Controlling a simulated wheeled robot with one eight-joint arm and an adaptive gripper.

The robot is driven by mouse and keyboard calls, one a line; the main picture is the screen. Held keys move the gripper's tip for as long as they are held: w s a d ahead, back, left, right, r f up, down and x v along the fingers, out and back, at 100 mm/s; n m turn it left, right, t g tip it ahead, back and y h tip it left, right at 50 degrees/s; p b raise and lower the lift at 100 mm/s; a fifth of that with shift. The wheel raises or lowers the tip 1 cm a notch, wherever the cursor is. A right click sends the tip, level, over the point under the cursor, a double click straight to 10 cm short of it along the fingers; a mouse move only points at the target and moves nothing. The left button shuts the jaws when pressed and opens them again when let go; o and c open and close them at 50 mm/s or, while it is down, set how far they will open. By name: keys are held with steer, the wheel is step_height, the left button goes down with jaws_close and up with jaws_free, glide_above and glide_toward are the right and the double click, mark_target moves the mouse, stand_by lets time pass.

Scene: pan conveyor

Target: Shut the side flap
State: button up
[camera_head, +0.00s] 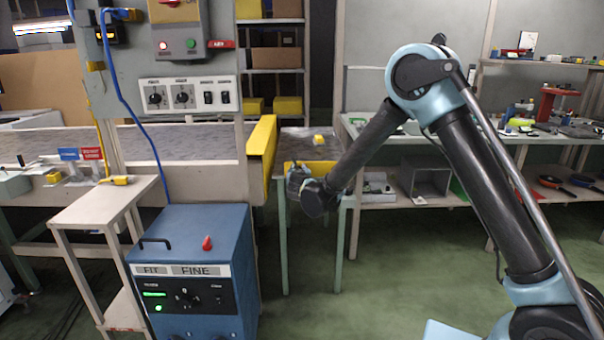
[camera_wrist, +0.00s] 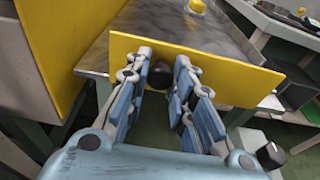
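A yellow panel with a black knob, which looks like the side flap (camera_wrist: 235,80), stands upright at the near edge of a metal-topped table. It also shows in the head view (camera_head: 318,167), partly hidden by my gripper. The black knob (camera_wrist: 159,75) is on its near face. My gripper (camera_wrist: 163,62) is open, its two fingers on either side of the knob with gaps showing. In the head view my gripper (camera_head: 298,176) is in front of the panel. Whether a fingertip touches the panel, I cannot tell.
Another yellow panel (camera_head: 262,145) stands at the conveyor's end, left of my gripper, and is close in the wrist view (camera_wrist: 75,45). A small yellow object (camera_head: 319,140) lies on the metal tabletop (camera_head: 295,146). A blue control box (camera_head: 195,270) stands at front left. Green floor is clear below.

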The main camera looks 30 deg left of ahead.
steer(key=o, duration=0.4)
steer(key=shift+w, duration=0.15)
steer(key=shift+c, duration=0.2)
steer(key=v, duration=1.2)
